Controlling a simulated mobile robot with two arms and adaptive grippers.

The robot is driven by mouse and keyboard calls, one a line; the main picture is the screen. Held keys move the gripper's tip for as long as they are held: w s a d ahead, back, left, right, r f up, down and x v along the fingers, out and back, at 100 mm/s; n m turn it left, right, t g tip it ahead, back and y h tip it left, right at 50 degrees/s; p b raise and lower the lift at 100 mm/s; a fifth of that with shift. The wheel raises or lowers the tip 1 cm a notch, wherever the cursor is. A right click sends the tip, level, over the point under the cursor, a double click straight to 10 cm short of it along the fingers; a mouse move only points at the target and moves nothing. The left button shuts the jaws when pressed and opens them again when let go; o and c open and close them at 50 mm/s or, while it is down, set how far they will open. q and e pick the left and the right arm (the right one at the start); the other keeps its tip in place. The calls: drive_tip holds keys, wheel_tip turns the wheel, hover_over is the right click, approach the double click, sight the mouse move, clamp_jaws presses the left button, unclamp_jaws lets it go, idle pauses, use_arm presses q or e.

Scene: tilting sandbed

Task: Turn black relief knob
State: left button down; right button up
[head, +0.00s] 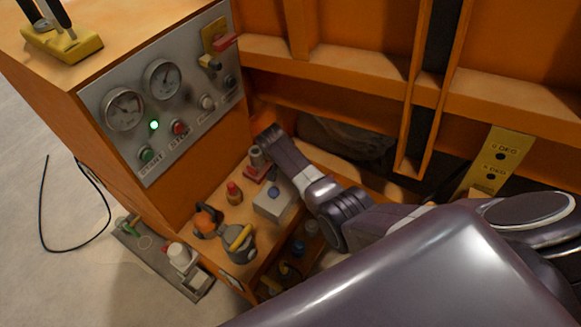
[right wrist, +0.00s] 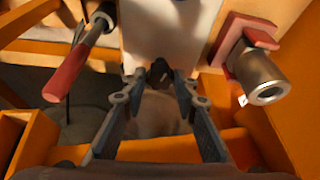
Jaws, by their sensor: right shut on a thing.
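The black relief knob (right wrist: 160,72) is small and dark, at the edge of a pale block (right wrist: 150,35) in the right wrist view. My right gripper (right wrist: 160,82) has its two fingertips on either side of the knob and is shut on it. In the head view my right arm reaches in from the right over the orange ledge, beside the pale block with a blue button (head: 274,193). The knob and my fingertips cannot be made out there. My left gripper is not in view.
A grey cylinder on a red base (right wrist: 262,75) and a red-handled lever (right wrist: 75,75) flank the gripper. A gauge panel (head: 165,95) with a lit green lamp rises behind.

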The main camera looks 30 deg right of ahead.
drive_tip(key=o, duration=1.1)
drive_tip(key=shift+o, duration=0.2)
drive_tip(key=shift+r, duration=0.1)
drive_tip(key=v, duration=1.2)
